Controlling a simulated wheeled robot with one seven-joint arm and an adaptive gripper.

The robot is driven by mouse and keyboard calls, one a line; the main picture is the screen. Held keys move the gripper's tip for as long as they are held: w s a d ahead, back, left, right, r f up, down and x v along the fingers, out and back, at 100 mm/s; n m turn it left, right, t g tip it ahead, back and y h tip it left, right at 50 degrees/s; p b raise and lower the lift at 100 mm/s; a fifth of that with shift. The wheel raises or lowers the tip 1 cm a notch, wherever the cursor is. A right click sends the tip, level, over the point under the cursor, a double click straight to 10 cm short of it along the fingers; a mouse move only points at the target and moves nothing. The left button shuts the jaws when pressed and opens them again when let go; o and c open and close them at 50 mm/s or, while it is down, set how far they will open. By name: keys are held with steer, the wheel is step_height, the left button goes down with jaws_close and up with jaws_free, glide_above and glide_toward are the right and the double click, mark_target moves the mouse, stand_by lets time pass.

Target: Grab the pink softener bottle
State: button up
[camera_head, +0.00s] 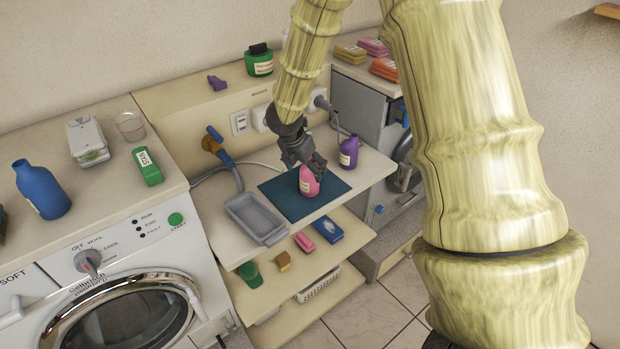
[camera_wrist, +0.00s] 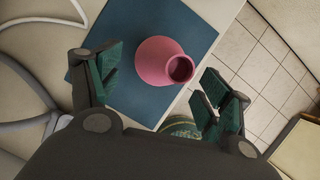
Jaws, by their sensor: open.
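The pink softener bottle (camera_head: 309,182) stands on a dark teal mat (camera_head: 279,192) on the shelf in the head view. In the wrist view the bottle (camera_wrist: 157,60) is seen from above, with its round dark mouth toward the right, on the mat (camera_wrist: 105,28). My gripper (camera_head: 306,164) is above and around the top of the bottle in the head view. In the wrist view my gripper (camera_wrist: 160,95) is open, with one finger to the left and one to the right. The bottle shows beyond and between the fingers; I cannot tell whether either touches it.
A purple bottle (camera_head: 349,152) stands close behind and to the right of the gripper. A grey tray (camera_head: 256,217) sits left of the mat. A hose with a blue handle (camera_head: 222,155) lies behind it. The shelf's front edge (camera_head: 330,208) is near the mat.

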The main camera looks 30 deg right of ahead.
mark_target(309, 188)
steer(key=shift+w+p+x, duration=0.25)
steer(key=shift+p+x, duration=0.6)
steer(key=shift+x, duration=1.65)
steer(key=shift+s+d+r, duration=0.1)
steer(key=shift+d, duration=0.05)
steer(key=c, duration=1.2)
steer(key=shift+o, duration=0.2)
steer(key=shift+r, duration=0.15)
